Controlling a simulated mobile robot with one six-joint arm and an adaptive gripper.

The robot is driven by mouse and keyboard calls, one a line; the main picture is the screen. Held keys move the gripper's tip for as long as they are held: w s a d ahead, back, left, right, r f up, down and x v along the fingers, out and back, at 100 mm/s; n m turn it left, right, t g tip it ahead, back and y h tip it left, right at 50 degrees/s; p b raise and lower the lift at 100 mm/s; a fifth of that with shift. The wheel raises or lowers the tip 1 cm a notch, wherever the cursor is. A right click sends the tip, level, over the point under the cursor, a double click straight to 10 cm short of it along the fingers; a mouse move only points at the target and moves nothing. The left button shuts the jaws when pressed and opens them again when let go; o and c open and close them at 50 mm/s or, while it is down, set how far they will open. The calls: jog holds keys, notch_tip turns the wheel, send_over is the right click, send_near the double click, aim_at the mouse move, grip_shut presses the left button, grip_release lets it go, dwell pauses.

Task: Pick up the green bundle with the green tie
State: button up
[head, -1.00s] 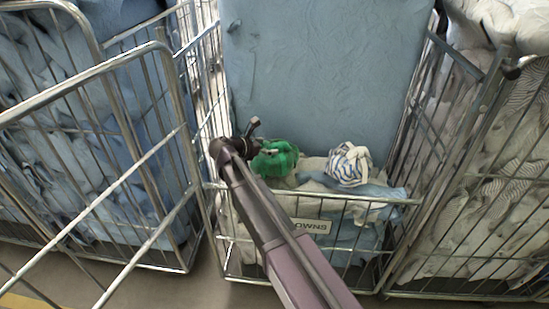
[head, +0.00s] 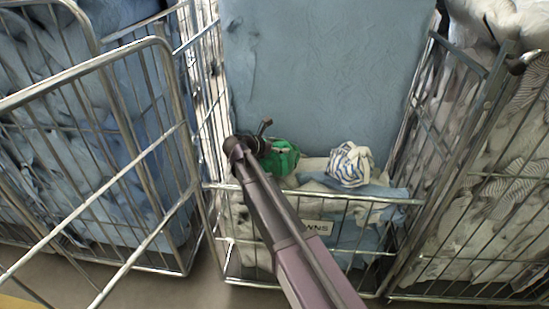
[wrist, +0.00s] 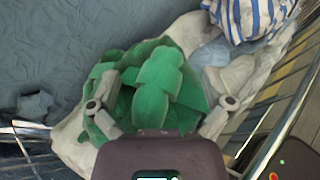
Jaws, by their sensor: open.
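The green bundle (head: 284,160) lies on pale cloth inside the middle cage cart, partly hidden behind my gripper in the head view. In the wrist view the green bundle (wrist: 158,85) fills the middle, with a fat green fold or knot on top; I cannot clearly make out a separate tie. My gripper (wrist: 165,95) is open, with one finger at the left of the bundle and one at its right. I cannot tell whether the fingers touch it. In the head view my gripper (head: 266,138) is over the bundle's upper left side.
A blue-and-white striped bundle (head: 351,164) lies to the right. A blue padded panel (head: 320,75) stands behind. Full cage carts flank both sides.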

grip_shut()
dwell(0.3)
jog(key=shift+r, duration=0.15)
notch_tip(320, 180, up, 10)
jog(key=p, duration=1)
dwell(0.9)
